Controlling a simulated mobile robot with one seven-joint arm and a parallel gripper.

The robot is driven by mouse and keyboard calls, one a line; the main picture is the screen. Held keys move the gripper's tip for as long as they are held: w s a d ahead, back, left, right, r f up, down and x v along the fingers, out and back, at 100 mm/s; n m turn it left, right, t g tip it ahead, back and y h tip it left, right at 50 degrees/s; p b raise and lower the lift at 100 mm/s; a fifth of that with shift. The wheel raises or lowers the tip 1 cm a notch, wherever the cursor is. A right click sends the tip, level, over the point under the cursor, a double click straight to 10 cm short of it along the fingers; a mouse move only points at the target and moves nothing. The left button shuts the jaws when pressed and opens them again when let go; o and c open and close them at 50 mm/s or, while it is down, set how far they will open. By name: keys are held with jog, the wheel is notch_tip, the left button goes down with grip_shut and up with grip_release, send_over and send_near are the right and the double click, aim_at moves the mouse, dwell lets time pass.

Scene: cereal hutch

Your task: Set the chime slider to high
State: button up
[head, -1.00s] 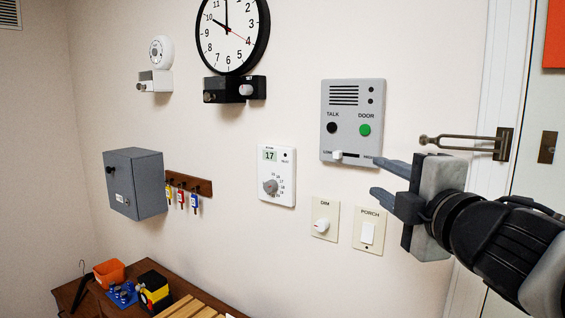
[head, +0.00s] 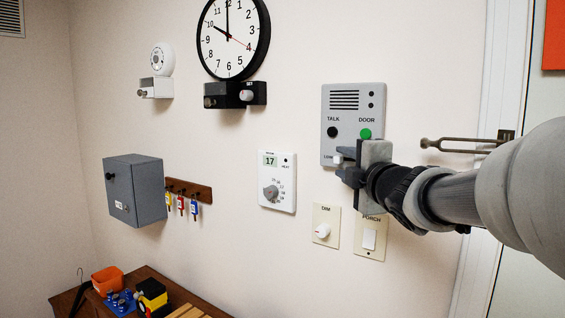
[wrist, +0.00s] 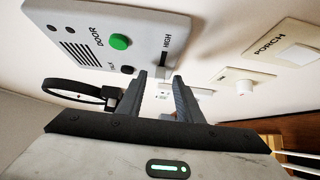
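The grey intercom panel (head: 352,92) is on the wall, with a TALK button, a green DOOR button (head: 365,134) and a slider slot along its lower edge. The pale chime slider knob (head: 338,158) is at the LOW end, at the left. My gripper (head: 343,162) is at the panel's lower edge, its fingertips close around or beside the knob; I cannot tell if they touch it. It hides the slot's right part in the head view. In the wrist view my gripper (wrist: 160,86) has its fingers apart, and the HIGH label shows on the panel (wrist: 130,30).
Below the panel are a DIM knob (head: 323,230) and a PORCH switch (head: 369,238). A thermostat (head: 277,182) is to the left. A metal door latch (head: 460,144) juts out at the right, near my arm. A clock (head: 233,38) hangs upper left.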

aim_at(350, 159)
jog(key=shift+w+a, duration=0.15)
jog(key=shift+w, duration=0.55)
grip_shut()
jog(key=shift+s+d+r+p, duration=0.1)
jog(key=shift+s+d+p, duration=0.3)
jog(key=shift+d, duration=0.3)
jog(key=shift+s+d+r+p, duration=0.1)
jog(key=shift+s+d+p, duration=0.1)
jog(key=shift+s+d, duration=0.4)
jog(key=shift+s+d+f, duration=0.15)
jog(key=shift+d+f, duration=0.1)
jog(key=shift+d, duration=0.1)
grip_release()
